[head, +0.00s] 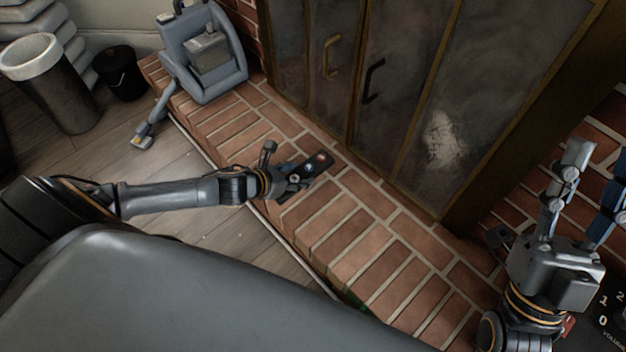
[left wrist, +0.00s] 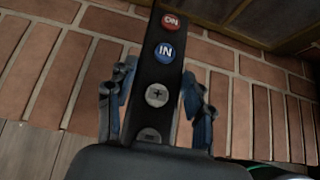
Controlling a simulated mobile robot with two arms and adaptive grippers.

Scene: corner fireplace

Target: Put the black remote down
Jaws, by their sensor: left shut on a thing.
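The black remote (head: 320,161) is over the brick hearth, in front of the dark fireplace doors. In the left wrist view the remote (left wrist: 158,72) points away from me, with a red ON button, a blue IN button and grey plus and minus buttons facing up. My left gripper (head: 287,172) is shut on the remote, with one finger on each side in the left wrist view (left wrist: 158,95). I cannot tell whether the remote's underside touches the bricks. My right gripper (head: 595,180) is at the right, fingers apart, with nothing seen between them.
The brick hearth (head: 365,240) is bare around the remote. Fireplace doors (head: 390,90) with handles rise behind it. A grey-blue machine (head: 205,60) stands at the hearth's left end. A black bin (head: 120,72) is farther left. A black panel with white numbers (head: 612,310) is at the lower right.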

